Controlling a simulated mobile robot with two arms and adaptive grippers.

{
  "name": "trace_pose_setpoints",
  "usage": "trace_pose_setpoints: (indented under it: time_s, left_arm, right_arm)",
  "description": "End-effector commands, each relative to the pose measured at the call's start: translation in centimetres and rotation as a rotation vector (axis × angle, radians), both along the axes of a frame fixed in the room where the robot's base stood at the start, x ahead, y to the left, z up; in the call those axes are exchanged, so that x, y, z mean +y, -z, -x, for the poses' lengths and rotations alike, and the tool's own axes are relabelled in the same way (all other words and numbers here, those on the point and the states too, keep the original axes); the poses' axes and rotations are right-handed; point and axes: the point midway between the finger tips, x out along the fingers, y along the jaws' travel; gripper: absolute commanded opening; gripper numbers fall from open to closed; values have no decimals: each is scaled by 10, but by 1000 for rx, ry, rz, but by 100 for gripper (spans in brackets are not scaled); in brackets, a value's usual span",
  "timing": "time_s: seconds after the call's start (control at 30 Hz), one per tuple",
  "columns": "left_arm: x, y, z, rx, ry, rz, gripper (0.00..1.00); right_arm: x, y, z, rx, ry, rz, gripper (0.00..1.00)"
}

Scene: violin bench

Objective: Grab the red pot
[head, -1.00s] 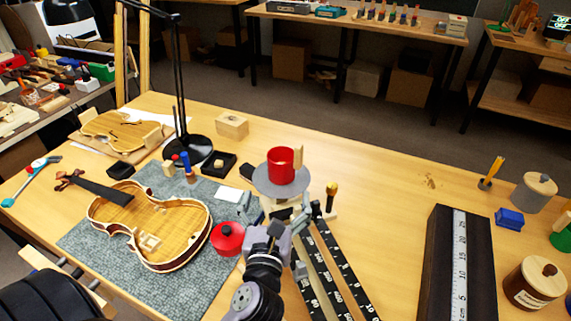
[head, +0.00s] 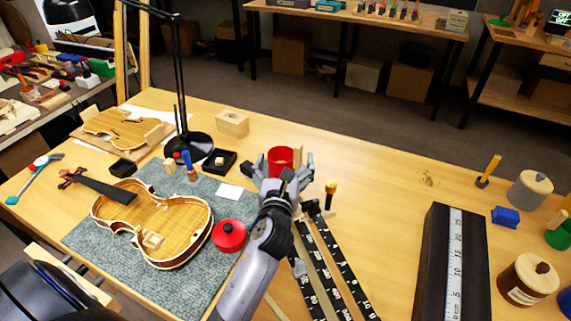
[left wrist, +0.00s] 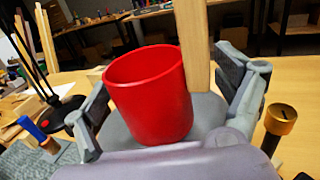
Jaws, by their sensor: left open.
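The red pot (head: 280,159) is an upright, open-topped cylinder with a pale wooden handle, beyond the middle of the bench. It also fills the middle of the left wrist view (left wrist: 150,95), standing on a grey round plate (left wrist: 117,133). My left gripper (head: 279,169) is open, with one finger on either side of the pot. In the left wrist view, gaps show between the pot and the fingers, and the wooden handle rises near the right finger. The pot's base is partly hidden by the gripper in the head view. My right gripper is not in view.
A brass-topped tool (head: 330,190) stands close right of the gripper. Black rulers (head: 322,268) lie in front. A lamp base (head: 190,147) stands to the left.

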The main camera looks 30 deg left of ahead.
Motion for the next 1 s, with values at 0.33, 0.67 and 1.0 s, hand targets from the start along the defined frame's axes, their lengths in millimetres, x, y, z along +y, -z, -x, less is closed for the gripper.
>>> trace_pose_setpoints:
  time_s: [0.33, 0.67, 1.0]
  left_arm:
    - [0, 0, 0, 1, 0, 0, 78]
    - [0, 0, 1, 1, 0, 0, 56]
    - [0, 0, 1, 0, 0, 0, 41]
  right_arm:
    - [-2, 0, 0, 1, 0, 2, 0]
    - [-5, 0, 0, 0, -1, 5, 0]
    - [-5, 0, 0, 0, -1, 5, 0]
